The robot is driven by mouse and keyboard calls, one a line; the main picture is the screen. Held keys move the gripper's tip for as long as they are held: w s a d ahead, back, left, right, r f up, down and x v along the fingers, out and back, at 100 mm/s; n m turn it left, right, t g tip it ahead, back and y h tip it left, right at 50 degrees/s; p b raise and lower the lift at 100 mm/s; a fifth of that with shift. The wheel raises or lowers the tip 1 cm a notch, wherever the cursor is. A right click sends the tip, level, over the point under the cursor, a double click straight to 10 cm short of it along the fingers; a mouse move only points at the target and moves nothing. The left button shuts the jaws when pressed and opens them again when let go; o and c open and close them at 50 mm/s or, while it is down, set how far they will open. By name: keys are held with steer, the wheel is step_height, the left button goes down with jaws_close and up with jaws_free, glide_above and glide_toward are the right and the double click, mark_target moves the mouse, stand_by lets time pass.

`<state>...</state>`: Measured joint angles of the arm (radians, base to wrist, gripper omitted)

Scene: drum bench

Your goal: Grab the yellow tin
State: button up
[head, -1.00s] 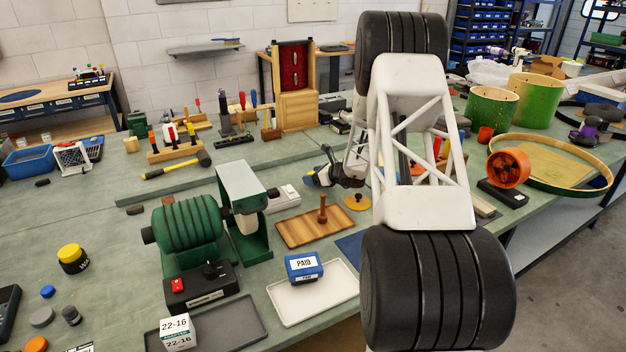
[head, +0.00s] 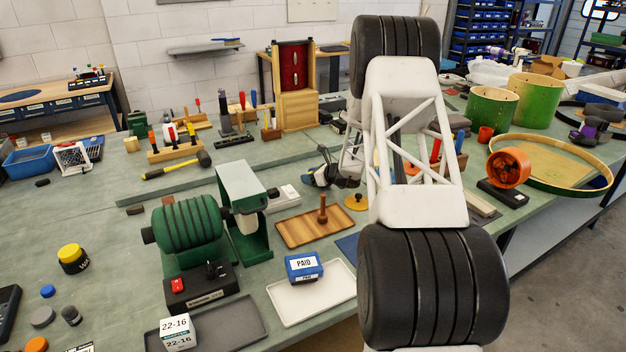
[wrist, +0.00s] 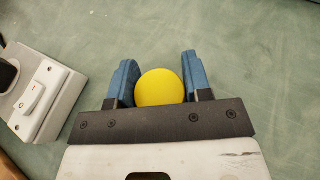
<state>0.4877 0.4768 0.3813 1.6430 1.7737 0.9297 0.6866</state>
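The yellow tin (wrist: 159,87) shows in the wrist view as a round yellow top between the two blue fingers of my gripper (wrist: 160,80). The left finger is very close to its edge; a narrow gap shows on the right. I cannot tell whether either finger touches it. The tin's lower part is hidden behind the dark gripper bar. In the head view my gripper (head: 318,178) is low over the bench, behind the white switch box, and I cannot make out the tin there.
A white switch box (wrist: 45,100) lies left of my gripper in the wrist view. In the head view, a wooden tray with a peg (head: 300,232) and a yellow disc with a knob (head: 356,202) are nearby. A yellow-lidded black jar (head: 72,258) stands far left.

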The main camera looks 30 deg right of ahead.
steer(key=c, duration=0.4)
steer(key=shift+r, duration=0.15)
steer(key=shift+r, duration=4.85)
